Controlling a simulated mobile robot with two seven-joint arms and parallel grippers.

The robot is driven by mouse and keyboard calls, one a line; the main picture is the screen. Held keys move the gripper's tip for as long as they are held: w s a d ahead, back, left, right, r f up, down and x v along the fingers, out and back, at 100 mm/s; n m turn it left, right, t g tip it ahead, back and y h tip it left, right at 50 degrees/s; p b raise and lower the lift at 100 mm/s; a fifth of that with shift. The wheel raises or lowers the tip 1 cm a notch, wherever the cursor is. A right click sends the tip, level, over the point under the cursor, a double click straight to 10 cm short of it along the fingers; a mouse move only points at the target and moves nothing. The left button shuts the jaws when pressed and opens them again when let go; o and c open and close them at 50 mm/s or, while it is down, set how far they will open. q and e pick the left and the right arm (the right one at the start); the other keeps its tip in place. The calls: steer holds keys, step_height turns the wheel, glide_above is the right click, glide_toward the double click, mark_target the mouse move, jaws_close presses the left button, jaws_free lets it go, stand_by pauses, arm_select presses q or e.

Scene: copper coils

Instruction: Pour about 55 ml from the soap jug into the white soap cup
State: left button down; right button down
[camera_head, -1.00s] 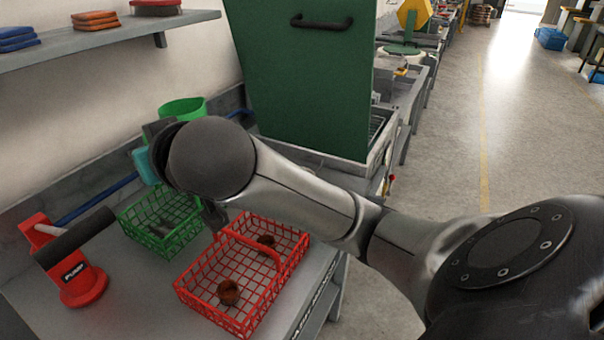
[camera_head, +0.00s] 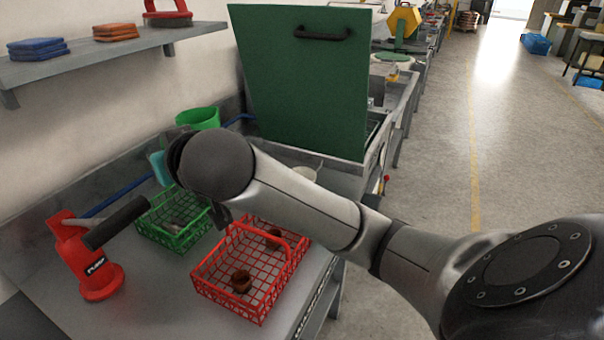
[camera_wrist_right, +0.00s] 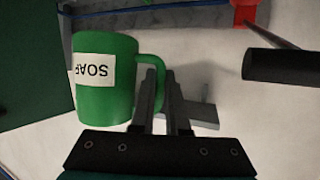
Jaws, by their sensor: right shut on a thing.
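The green soap jug (camera_head: 198,118) shows at the back of the bench in the head view, partly hidden by my right arm. In the right wrist view the jug (camera_wrist_right: 118,100) has a white SOAP label, which reads upside down there. My right gripper (camera_wrist_right: 160,92) is shut on the jug's handle. In the head view the gripper is mostly hidden behind my dark wrist. A whitish cup (camera_head: 305,172), probably the white soap cup, shows in part just beyond my forearm, near the green lid. Its contents cannot be seen. My left gripper is not in view.
A red basket (camera_head: 235,308) with copper coils and a green basket (camera_head: 172,240) stand in front. A red pump (camera_head: 98,270) with a black handle stands at left. A large raised green lid (camera_head: 300,85) stands behind the cup. A shelf (camera_head: 130,50) runs above left.

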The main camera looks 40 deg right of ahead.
steer(key=w+d+f+m+h+p, duration=0.1)
steer(key=w+d+f+p, duration=0.45)
steer(key=w+d, duration=0.3)
steer(key=shift+s+d+f+p, duration=0.1)
steer(key=shift+d+f+p, duration=0.75)
steer(key=shift+d+f, duration=0.9)
steer(key=shift+s+d+f+p, duration=0.1)
steer(key=shift+d+f+p, duration=0.95)
steer(key=shift+f, duration=1.25)
steer(key=shift+s+d+f+p, duration=0.1)
steer(key=shift+d+f+p, duration=0.55)
steer(key=shift+d+f, duration=1.2)
steer(key=shift+a+f, duration=0.2)
steer(key=shift+a, duration=0.05)
steer(key=shift+a, duration=0.1)
